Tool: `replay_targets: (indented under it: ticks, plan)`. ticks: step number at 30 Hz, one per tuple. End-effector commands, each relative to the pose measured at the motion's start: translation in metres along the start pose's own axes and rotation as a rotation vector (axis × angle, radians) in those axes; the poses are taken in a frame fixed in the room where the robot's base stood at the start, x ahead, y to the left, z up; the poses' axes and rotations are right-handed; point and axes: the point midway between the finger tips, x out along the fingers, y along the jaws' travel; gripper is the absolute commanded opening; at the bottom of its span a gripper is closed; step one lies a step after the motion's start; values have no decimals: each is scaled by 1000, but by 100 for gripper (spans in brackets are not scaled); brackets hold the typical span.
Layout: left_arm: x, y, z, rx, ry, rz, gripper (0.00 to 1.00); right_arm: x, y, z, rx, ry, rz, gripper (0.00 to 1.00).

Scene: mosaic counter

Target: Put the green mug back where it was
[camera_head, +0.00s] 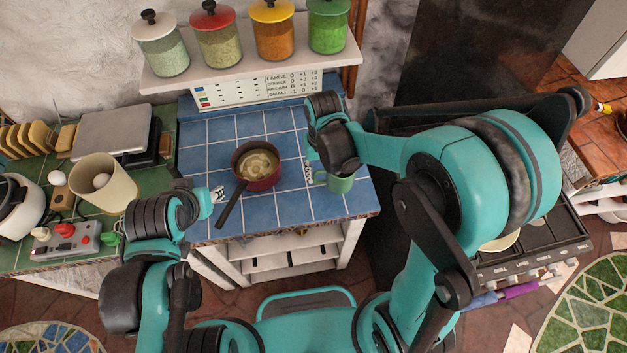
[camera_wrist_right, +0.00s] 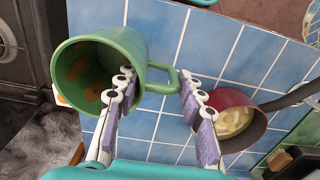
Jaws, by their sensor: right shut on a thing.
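The green mug (camera_head: 341,184) is at the right part of the blue tiled counter (camera_head: 205,150), partly hidden by my right arm. In the right wrist view the mug (camera_wrist_right: 131,48) shows its open mouth and brownish patches inside. My right gripper (camera_head: 312,172) is shut on the mug at its handle side; in the wrist view its fingers (camera_wrist_right: 158,92) lie on either side of the handle. I cannot tell whether the mug's base touches the tiles. My left gripper (camera_head: 217,194) is at the counter's left front edge, near the pan handle; its opening is unclear.
A dark red saucepan (camera_head: 265,183) with pale contents stands mid-counter, its handle (camera_head: 229,205) pointing to the front left. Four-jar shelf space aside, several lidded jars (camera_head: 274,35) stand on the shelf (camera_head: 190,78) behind. A beige cup (camera_head: 112,190) stands left. Blue tiles behind the pan are clear.

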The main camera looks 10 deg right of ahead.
Motion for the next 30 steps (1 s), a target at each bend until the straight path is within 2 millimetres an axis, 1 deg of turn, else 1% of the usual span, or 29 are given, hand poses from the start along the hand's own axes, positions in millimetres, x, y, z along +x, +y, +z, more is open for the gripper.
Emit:
replay_targets:
  ticks: [1, 3, 6, 8, 10, 16, 24, 28, 29, 30]
  plan:
    - [2, 0, 2, 0, 0, 0, 40, 6, -8, -6, -4, 0, 0, 0]
    - [3, 0, 2, 0, 0, 0, 40, 11, -14, -11, -2, 0, 0, 0]
    - [3, 0, 2, 0, 0, 0, 40, 14, -19, -15, -1, 0, 0, 0]
    - [4, 0, 3, 0, 0, 0, 40, 17, -20, -15, -1, 0, 0, 0]
    - [5, 0, 4, 0, 0, 0, 40, 24, -20, -16, 0, 0, 0, 0]
    - [12, 0, 8, 0, 0, 0, 40, 53, -19, -16, 0, 0, 0, 0]
    - [11, 0, 8, 0, 0, 0, 40, 54, -19, -16, 0, 0, 0, 0]
    - [15, 0, 11, 0, 0, 0, 40, 59, -19, -16, 0, 0, 0, 0]
    - [14, 0, 10, 0, 0, 0, 40, 58, -19, -16, 0, 0, 0, 44]
    - [14, 0, 10, 0, 0, 0, 40, 58, -19, -16, 0, 0, 0, 54]
